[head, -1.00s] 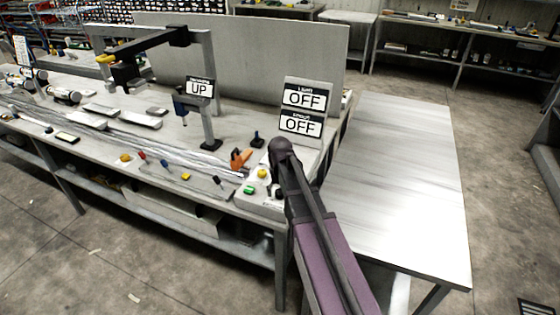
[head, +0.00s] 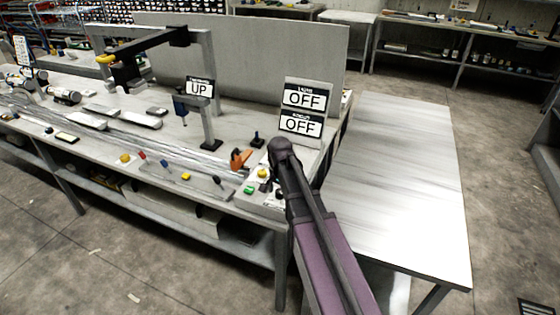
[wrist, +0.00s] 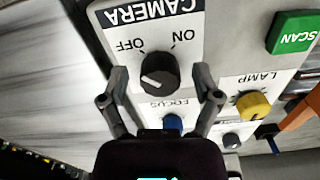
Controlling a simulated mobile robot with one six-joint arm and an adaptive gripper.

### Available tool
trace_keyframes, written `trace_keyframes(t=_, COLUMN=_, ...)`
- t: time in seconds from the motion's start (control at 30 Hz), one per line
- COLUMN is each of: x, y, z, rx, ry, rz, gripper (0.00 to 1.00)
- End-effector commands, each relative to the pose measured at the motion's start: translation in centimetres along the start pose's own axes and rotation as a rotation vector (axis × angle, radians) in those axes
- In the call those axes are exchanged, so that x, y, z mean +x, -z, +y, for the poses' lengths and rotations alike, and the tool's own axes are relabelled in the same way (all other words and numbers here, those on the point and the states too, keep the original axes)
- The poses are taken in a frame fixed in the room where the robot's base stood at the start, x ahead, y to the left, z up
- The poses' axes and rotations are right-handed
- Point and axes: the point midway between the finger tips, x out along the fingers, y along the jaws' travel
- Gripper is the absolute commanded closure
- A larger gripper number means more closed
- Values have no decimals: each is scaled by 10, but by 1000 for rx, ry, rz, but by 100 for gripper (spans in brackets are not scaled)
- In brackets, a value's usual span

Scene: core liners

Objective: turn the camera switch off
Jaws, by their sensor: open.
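The camera switch (wrist: 159,73) is a round black knob on a white panel (wrist: 205,20) labelled CAMERA, seen upside down in the wrist view. OFF is printed to the left above the knob and ON to the right. A white mark shows on the knob's lower left face; I cannot tell which label it points to. My gripper (wrist: 161,69) is open, with one finger on each side of the knob. Gaps show between the fingers and the knob. In the head view my arm hides most of the gripper and the switch.
A yellow LAMP knob (wrist: 254,104), a green SCAN button (wrist: 293,33) and a blue FOCUS knob (wrist: 172,122) are close by. In the head view, signs read OFF (head: 303,98), OFF (head: 300,125) and UP (head: 199,88). A bare table (head: 400,180) stands to the right.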

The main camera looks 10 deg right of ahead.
Motion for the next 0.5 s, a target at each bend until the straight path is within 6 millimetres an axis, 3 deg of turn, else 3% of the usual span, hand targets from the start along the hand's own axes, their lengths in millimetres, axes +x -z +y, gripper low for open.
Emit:
trace_keyframes(t=0.2, x=0, y=0, z=0, rx=142, ry=3, rz=-1, gripper=19)
trace_keyframes(t=0.5, x=-30, y=0, z=0, rx=142, ry=2, rz=-1, gripper=19)
